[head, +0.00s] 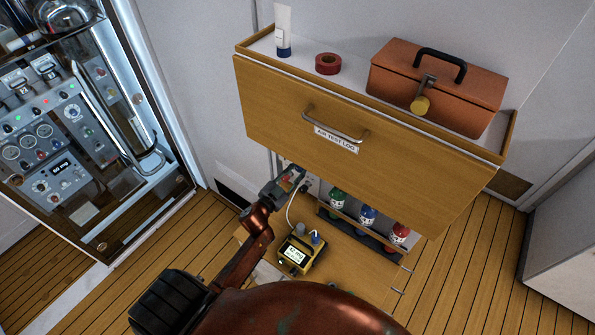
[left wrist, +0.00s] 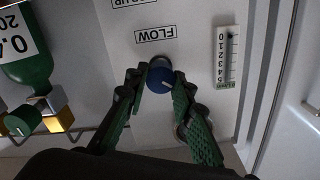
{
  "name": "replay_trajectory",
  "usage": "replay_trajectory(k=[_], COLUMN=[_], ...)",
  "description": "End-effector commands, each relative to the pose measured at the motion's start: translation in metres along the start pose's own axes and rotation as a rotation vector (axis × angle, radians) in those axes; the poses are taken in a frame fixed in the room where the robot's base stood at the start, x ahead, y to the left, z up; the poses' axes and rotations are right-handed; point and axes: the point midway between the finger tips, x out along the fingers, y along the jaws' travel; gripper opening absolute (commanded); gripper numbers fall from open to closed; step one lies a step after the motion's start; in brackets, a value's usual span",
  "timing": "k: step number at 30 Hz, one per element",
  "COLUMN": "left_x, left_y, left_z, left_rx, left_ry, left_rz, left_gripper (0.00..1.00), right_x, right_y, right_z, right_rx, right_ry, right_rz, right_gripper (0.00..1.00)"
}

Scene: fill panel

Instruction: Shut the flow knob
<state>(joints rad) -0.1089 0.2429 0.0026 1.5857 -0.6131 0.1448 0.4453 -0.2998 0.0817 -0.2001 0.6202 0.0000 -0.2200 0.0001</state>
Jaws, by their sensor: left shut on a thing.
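The flow knob (left wrist: 160,80) is blue with a white pointer line and sits on a white panel (left wrist: 195,40) beside the label FLOW (left wrist: 155,34), which appears upside down in the left wrist view. My left gripper (left wrist: 158,88) has its green-padded fingers on both sides of the knob and is shut on it. In the head view my left gripper (head: 290,182) reaches in under the wooden drawer front, which hides the knob and most of the panel. A scale gauge (left wrist: 228,58) with numbers 0 to 5 is beside the knob. My right gripper is not in view.
A drawer (head: 345,135) labelled AIR TEST LOG overhangs the panel area. A toolbox (head: 435,85), red tape roll (head: 328,63) and tube (head: 284,30) stand on top. A yellow meter (head: 297,253) and several gas bottles (head: 367,216) are below. A green cylinder (left wrist: 25,55) stands near the gripper.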

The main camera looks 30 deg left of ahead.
Motion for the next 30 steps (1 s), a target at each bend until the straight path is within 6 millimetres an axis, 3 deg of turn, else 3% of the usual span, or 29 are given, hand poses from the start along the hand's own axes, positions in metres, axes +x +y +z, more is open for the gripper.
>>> replay_trajectory(k=[18, 30], left_x=[0.0, 0.0], left_y=[0.002, 0.003], left_z=[0.002, 0.002], left_rx=[0.58, 0.843], left_ry=[0.001, 0.001], left_rz=[0.0, 0.001], left_gripper=[0.0, 0.0], right_x=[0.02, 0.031], right_y=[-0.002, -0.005], right_z=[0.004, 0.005], right_rx=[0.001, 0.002], right_ry=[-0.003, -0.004], right_rz=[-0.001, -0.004], right_gripper=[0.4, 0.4])
